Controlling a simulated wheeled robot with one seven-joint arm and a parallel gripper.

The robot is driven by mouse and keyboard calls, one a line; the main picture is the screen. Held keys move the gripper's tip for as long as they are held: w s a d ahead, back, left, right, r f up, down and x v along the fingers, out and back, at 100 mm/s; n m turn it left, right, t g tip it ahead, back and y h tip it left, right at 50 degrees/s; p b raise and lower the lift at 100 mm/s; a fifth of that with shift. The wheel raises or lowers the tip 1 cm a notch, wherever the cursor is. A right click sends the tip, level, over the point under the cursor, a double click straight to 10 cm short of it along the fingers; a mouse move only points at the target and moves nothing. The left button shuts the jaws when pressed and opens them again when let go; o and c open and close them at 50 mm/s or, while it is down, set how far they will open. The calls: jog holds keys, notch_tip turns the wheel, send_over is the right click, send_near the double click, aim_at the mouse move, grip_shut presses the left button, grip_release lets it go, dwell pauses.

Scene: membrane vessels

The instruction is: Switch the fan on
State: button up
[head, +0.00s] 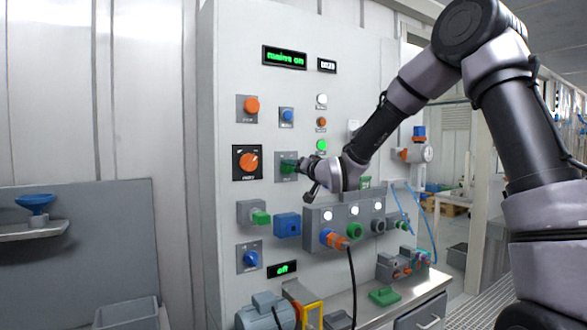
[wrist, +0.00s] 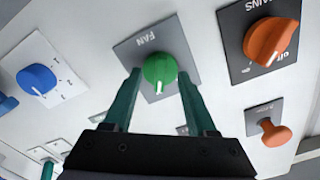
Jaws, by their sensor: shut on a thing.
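The green fan knob (wrist: 159,69) sits on a grey plate marked FAN (wrist: 150,44) in the wrist view. Its white pointer mark faces the bottom of that view. My gripper (wrist: 160,77) has one finger on each side of the knob and is shut on it. In the head view the knob (head: 287,167) shows at the left end of my gripper (head: 297,166), which partly covers its plate.
An orange mains knob (head: 250,161) is left of the fan knob, under a display reading "mains on" (head: 284,57). A lower display (head: 283,269) seems to read "off". A blue knob (wrist: 36,79) and an orange push button (wrist: 275,133) are nearby.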

dwell(0.3)
jog(key=o, duration=1.3)
jog(key=shift+o, duration=0.2)
jog(key=v, duration=1.1)
jog(key=shift+w, duration=0.1)
jog(key=s+d+m+g+h, duration=0.15)
jog(key=s+d+h, duration=0.25)
jog(key=d, duration=0.4)
jog(key=s+d+m+g+h, duration=0.15)
jog(key=s+d+h, duration=0.3)
jog(key=d, duration=0.45)
jog(key=s+d+g, duration=0.2)
jog(key=s+d, duration=0.1)
jog(key=s, duration=0.6)
jog(key=s+d+m+g, duration=0.1)
jog(key=s+d+g, duration=0.1)
jog(key=s, duration=0.8)
jog(key=shift+s+d+f+m+g, duration=0.2)
jog(key=shift+d+f+m+g, duration=0.15)
jog(key=shift+d, duration=0.2)
